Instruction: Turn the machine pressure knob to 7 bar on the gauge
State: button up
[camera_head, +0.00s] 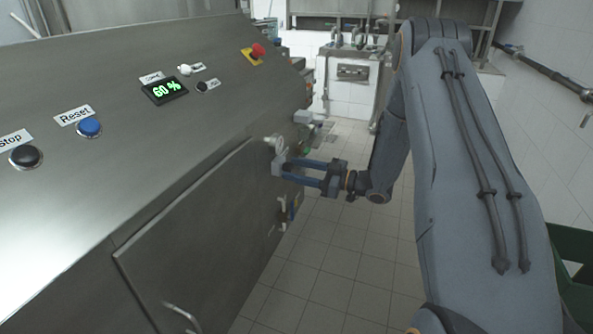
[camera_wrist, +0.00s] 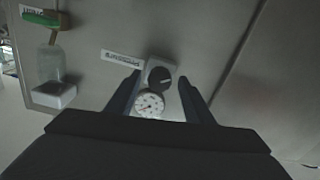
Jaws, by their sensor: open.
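The black pressure knob (camera_wrist: 160,77) sits on the machine's metal side panel in the wrist view. The round white gauge (camera_wrist: 149,104) is right beside it, below it in the picture. The gauge's needle is too small to read. A white label (camera_wrist: 121,59) is next to the knob. My gripper (camera_wrist: 160,82) is open, with one finger on each side of the knob; I cannot tell whether they touch it. In the head view my gripper (camera_head: 278,163) is at the machine's side, and the knob is not clearly visible there.
The machine's sloped top panel carries a black Stop button (camera_head: 26,157), a blue Reset button (camera_head: 89,128), a display (camera_head: 164,90) reading 60 % and a red emergency stop (camera_head: 257,51). A clear bottle-like part with a green top (camera_wrist: 50,60) is left of the label. Tiled floor is free beside the machine.

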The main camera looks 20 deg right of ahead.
jog(key=b+v, duration=0.1)
jog(key=v, duration=0.6)
jog(key=shift+s+d, duration=0.2)
jog(key=shift+w, duration=0.1)
jog(key=w+r+m+t+h, duration=0.1)
jog(key=w+r+m+h, duration=0.1)
jog(key=w+m+h, duration=0.45)
jog(key=s+a+m+g+h, duration=0.2)
jog(key=s+g, duration=0.2)
jog(key=s, duration=0.8)
jog(key=s+a+r+m+g+h, duration=0.1)
jog(key=s+a+m+g+h, duration=0.1)
jog(key=s, duration=1)
jog(key=s+a+r+m+g+h, duration=0.1)
jog(key=s+a+m+g+h, duration=0.1)
jog(key=s, duration=1.1)
jog(key=a+g+h, duration=0.1)
jog(key=g+h, duration=0.1)
jog(key=g, duration=0.1)
jog(key=shift+g, duration=0.3)
